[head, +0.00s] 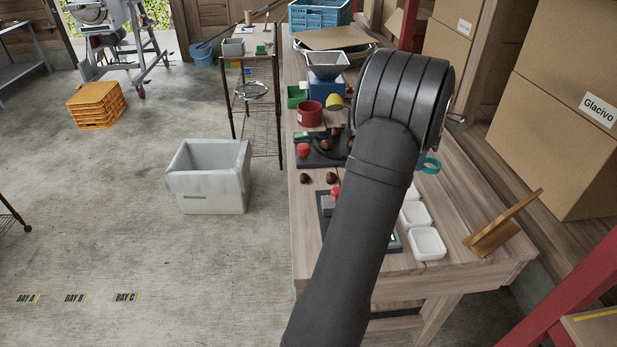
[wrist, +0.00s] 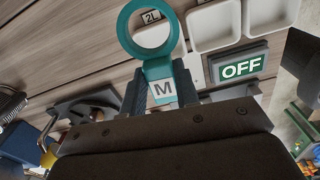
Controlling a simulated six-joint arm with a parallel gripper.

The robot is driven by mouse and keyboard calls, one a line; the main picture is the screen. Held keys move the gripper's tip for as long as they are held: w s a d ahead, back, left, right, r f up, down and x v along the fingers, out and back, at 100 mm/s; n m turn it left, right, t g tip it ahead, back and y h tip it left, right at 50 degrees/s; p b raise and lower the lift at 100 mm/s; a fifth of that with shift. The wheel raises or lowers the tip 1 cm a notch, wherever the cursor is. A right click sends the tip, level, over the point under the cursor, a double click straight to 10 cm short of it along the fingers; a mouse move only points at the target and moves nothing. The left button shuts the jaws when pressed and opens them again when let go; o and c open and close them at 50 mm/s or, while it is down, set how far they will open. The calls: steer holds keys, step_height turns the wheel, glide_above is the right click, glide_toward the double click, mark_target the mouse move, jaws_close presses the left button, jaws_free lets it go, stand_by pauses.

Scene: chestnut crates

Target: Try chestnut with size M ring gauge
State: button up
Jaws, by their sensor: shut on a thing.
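My gripper (wrist: 162,92) is shut on the handle of a teal ring gauge (wrist: 127,30) marked M in the wrist view. In the head view part of a teal ring (head: 430,164) shows at the right of my wrist, and my arm hides the jaws. Two brown chestnuts (head: 305,178) lie on the table left of my arm. More chestnuts (head: 326,145) sit on a dark plate (head: 311,157) further back, partly hidden by my arm.
White trays (head: 427,243) line the table right of my arm; they also show in the wrist view (wrist: 213,24). A sign reads OFF (wrist: 241,67). A red container (head: 309,113) and a blue device with a hopper (head: 327,86) stand further back. A wooden stand (head: 494,235) is at the right.

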steer(key=w+a+n, duration=0.1)
steer(key=w+a, duration=0.2)
steer(key=a, duration=0.4)
steer(key=w+a+n, duration=0.2)
steer(key=w+a, duration=0.1)
steer(key=a, duration=0.5)
steer(key=n, duration=0.3)
glide_above(293, 185)
steer(key=f, duration=0.2)
steer(key=shift+f, duration=2.9)
steer(key=shift+f, duration=1.6)
steer(key=shift+r, duration=0.2)
step_height(293, 185, up, 7)
steer(key=shift+f, duration=0.15)
steer(key=shift+s, duration=0.1)
